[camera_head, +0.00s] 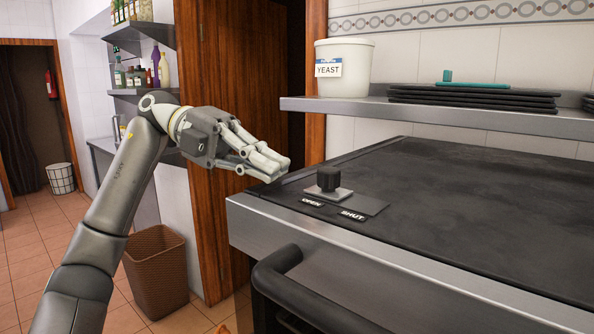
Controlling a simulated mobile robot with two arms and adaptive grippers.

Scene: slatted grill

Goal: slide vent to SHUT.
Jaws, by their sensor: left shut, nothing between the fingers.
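The vent slider is a small grey plate with a black knob (328,180) on top. It sits on a dark flat track plate (362,203) on the black counter top. The label OPEN (312,202) is at the track's left and the label SHUT (352,215) is to its right. The knob stands nearer the OPEN label. My left gripper (272,166) is shut and empty. It shows to the left of the knob, over the counter's left edge, and looks apart from it. My right gripper is not in view.
A metal shelf (420,112) runs above the counter at the back, with a white yeast tub (343,68) and stacked black trays (474,97). A dark handle bar (300,285) juts from the counter's front. The counter top right of the track is clear.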

